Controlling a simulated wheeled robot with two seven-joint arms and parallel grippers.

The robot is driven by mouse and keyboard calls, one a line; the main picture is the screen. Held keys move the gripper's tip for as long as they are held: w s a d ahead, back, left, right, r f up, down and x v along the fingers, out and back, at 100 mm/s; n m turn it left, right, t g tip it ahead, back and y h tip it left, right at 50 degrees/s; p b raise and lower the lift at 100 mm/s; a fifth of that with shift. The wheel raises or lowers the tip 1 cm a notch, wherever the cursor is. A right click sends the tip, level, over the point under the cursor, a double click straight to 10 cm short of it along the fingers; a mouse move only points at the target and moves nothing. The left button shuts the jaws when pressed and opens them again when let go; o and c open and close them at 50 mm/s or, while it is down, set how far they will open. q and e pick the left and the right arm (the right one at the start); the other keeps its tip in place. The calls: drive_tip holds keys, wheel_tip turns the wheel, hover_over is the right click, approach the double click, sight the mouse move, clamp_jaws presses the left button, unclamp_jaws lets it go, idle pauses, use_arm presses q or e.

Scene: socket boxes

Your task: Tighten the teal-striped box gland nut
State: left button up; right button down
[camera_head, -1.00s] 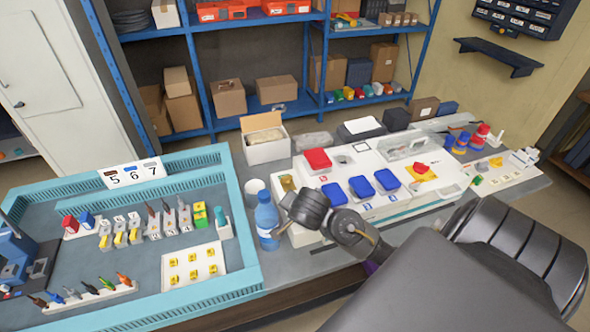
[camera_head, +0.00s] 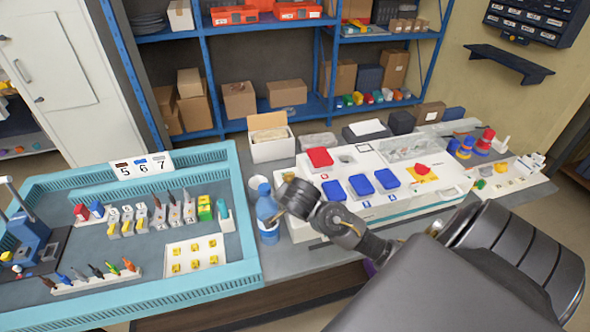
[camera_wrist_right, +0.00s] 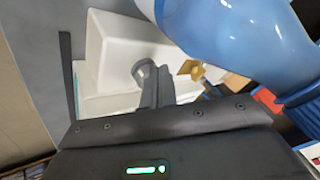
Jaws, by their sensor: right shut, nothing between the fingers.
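The long white box (camera_head: 432,190) with a teal stripe along its front stands on the right part of the bench. Its top carries a red cover and several blue covers. In the wrist view a grey round gland nut (camera_wrist_right: 143,71) sits on a white box face (camera_wrist_right: 112,45). My right gripper (camera_wrist_right: 157,88) is shut and empty, its fingertips close beside the nut; I cannot tell whether they touch it. In the head view my right wrist hides the box's left end and the nut. My left gripper is not in view.
A blue bottle (camera_head: 267,210) stands close to my right wrist and fills the upper right of the wrist view (camera_wrist_right: 235,45). A teal-rimmed tray (camera_head: 248,235) with small parts lies to the left. An open carton (camera_head: 272,150) stands behind the box.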

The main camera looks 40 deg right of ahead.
drive_tip(key=shift+w, duration=0.1)
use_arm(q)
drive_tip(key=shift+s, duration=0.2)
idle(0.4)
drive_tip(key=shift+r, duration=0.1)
use_arm(e)
drive_tip(key=shift+d, duration=0.1)
